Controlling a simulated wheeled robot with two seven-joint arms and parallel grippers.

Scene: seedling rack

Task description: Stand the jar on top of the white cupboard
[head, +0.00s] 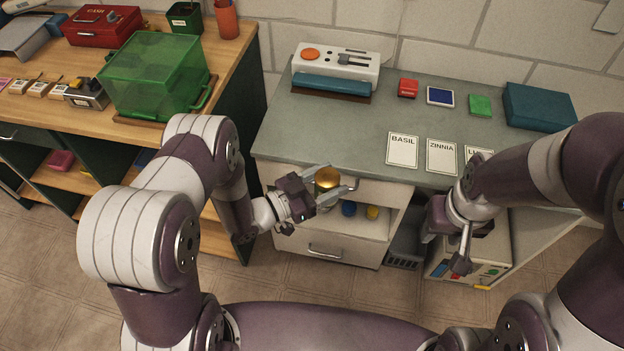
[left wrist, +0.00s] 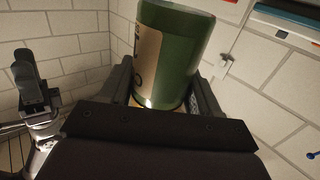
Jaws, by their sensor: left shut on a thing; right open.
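The jar (head: 326,178) shows its gold lid from above in the head view, between the fingers of my left gripper (head: 336,182). In the left wrist view the jar (left wrist: 178,55) is dark green with a tan label, and my left gripper is shut on it. The jar is held in front of a white cabinet (head: 328,247) under the grey counter. I cannot tell for sure whether this cabinet is the white cupboard. My right gripper (head: 447,245) is open and empty, low in front of the counter's right part.
The grey counter (head: 345,120) holds a white device (head: 336,65), seed cards (head: 402,150), small pads and a teal box (head: 538,107). Blue and yellow items (head: 349,208) sit in the cabinet's open shelf. A wooden bench with a green bin (head: 155,78) stands left.

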